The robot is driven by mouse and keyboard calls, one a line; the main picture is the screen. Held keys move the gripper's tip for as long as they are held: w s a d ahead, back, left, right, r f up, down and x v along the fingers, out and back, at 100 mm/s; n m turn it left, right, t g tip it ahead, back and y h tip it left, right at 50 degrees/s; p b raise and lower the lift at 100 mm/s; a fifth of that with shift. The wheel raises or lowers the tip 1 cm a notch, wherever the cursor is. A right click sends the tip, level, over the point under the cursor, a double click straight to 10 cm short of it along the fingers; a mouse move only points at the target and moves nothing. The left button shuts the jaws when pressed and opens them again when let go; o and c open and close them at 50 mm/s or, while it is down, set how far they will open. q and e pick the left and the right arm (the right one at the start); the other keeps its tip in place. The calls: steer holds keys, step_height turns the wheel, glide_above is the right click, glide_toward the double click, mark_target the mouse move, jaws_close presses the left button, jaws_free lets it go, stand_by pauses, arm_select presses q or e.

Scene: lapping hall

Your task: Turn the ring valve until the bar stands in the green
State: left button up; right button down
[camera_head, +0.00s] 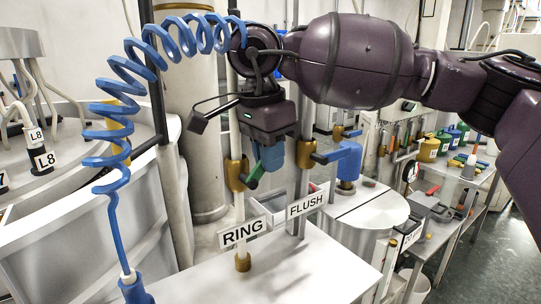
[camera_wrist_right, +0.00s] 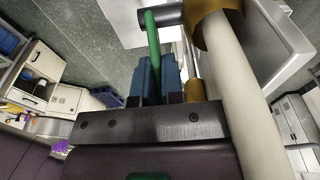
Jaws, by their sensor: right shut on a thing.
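A brass valve body (camera_head: 236,174) on this pipe carries a green lever (camera_head: 255,175). My right gripper (camera_head: 271,157) reaches down to the lever, its blue fingers shut on it. In the right wrist view the green lever (camera_wrist_right: 152,42) runs between the blue fingers (camera_wrist_right: 154,78), beside the pale pipe (camera_wrist_right: 245,100). I cannot make out a bar or a green zone. My left gripper is not in view.
A blue coiled hose (camera_head: 112,135) hangs at the left. The white bench top (camera_head: 285,272) is clear in front.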

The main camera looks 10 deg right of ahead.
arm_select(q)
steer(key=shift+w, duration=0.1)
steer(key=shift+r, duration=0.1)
arm_select(e)
steer(key=c, duration=1.2)
jaws_free()
steer(key=shift+c, duration=0.2)
steer(key=shift+r, duration=0.15)
steer(key=r, duration=0.6)
steer(key=a+r, duration=0.1)
steer(key=r, duration=0.2)
steer(key=shift+s+a+r, duration=0.1)
steer(key=shift+s+r, duration=0.15)
steer(key=shift+r, duration=0.5)
